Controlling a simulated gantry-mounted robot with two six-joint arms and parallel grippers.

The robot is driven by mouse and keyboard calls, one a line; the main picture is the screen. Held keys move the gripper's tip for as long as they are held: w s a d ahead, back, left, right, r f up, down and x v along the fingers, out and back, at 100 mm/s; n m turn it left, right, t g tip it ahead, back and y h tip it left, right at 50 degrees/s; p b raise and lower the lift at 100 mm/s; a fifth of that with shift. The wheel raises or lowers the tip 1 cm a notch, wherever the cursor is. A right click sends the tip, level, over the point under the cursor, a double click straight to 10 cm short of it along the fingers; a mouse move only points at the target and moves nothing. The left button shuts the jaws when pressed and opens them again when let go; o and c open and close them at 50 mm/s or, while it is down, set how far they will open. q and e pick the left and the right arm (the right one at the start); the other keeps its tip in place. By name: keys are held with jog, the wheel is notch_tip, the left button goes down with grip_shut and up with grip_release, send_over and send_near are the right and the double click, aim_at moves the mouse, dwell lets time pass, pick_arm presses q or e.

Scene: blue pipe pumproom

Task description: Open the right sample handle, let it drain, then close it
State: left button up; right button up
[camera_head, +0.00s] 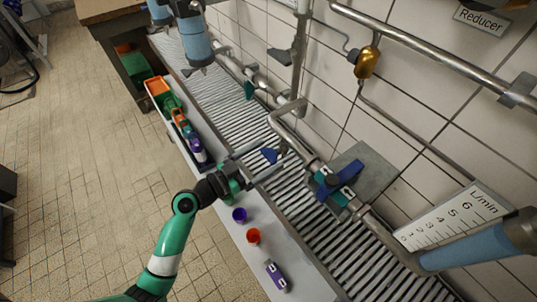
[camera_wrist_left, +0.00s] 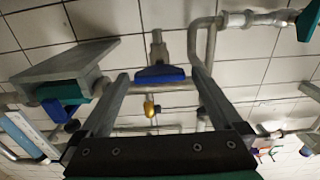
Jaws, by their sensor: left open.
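The right sample handle, a small blue lever (camera_head: 269,155), sits on a grey pipe fitting above the slatted drain. It also shows in the left wrist view (camera_wrist_left: 160,74), between my fingertips. My left gripper (camera_head: 272,150) is open, with one finger on each side of the blue handle. In the left wrist view, a gap shows between the handle and each finger of the gripper (camera_wrist_left: 159,72), so I see no grip on it. A green handle (camera_head: 248,90) is farther along the pipework and shows at the upper right in the wrist view (camera_wrist_left: 308,22). My right gripper is not in view.
A larger blue valve lever (camera_head: 340,184) stands right of my gripper, beside a grey plate (camera_head: 370,172). The slatted drain (camera_head: 310,215) runs below the pipes. The tiled floor is open at left.

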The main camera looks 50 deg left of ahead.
pick_arm(q)
jog(key=shift+w+d, duration=0.1)
jog(key=shift+w, duration=0.65)
jog(key=shift+c, duration=0.3)
jog(key=c, duration=1.2)
jog(key=shift+c, duration=0.2)
